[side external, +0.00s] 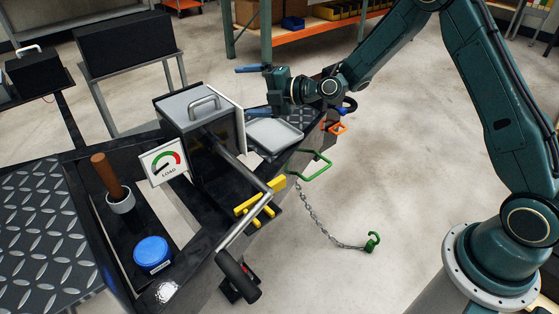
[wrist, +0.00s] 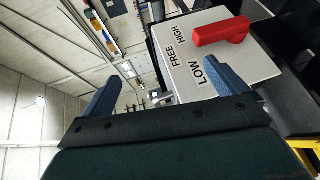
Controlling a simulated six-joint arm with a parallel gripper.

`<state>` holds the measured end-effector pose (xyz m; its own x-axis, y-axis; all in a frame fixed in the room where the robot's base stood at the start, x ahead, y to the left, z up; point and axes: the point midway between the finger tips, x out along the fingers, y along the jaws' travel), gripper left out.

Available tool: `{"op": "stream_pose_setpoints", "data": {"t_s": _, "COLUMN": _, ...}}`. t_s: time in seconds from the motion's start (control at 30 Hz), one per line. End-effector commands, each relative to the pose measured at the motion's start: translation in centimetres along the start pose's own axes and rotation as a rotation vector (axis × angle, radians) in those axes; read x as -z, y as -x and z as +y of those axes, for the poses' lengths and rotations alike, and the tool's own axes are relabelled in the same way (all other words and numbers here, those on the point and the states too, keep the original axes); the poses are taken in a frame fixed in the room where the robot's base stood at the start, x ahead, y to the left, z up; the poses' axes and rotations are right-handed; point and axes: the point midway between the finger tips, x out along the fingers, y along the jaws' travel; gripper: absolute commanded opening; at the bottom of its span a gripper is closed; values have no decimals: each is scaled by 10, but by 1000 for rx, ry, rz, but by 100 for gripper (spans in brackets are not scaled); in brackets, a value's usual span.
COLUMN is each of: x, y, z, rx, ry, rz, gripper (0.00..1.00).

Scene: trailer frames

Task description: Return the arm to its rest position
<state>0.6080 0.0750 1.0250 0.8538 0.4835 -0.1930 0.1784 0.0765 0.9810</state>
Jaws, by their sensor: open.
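My gripper (side external: 252,90) is open and empty in the side external view. Its two blue fingers point left, above the grey tray (side external: 275,134) and to the upper right of the dark box with a handle (side external: 198,122). In the wrist view my gripper (wrist: 165,88) shows both blue fingers spread wide with nothing between them. A white panel (wrist: 215,58) marked LOW, FREE and HIGH, with a red lever (wrist: 221,32), is behind the right finger. The finger covers part of the panel's lower edge.
A load gauge (side external: 165,161), yellow bracket (side external: 260,202) and long crank handle (side external: 240,222) stand around the box. A blue lid (side external: 152,253) and a grey cup (side external: 120,200) are at lower left.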

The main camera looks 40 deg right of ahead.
Motion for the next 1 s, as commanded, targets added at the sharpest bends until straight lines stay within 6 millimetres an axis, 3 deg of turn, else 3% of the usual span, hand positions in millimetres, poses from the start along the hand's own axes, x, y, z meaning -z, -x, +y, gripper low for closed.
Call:
{"op": "stream_pose_setpoints", "data": {"t_s": 0.1, "x": 2, "y": 13, "z": 23, "rx": 49, "ry": -27, "rz": -11, "gripper": 97}}
{"op": "stream_pose_setpoints", "data": {"t_s": 0.4, "x": 15, "y": 55, "z": 60, "rx": 188, "ry": -186, "rz": -61, "gripper": 97}}
{"op": "stream_pose_setpoints", "data": {"t_s": 0.67, "x": 38, "y": 102, "z": 81, "rx": 304, "ry": -390, "rz": -127, "gripper": 97}}
{"op": "stream_pose_setpoints", "data": {"t_s": 1.0, "x": 69, "y": 178, "z": 92, "rx": 425, "ry": -695, "rz": -283, "gripper": 97}}
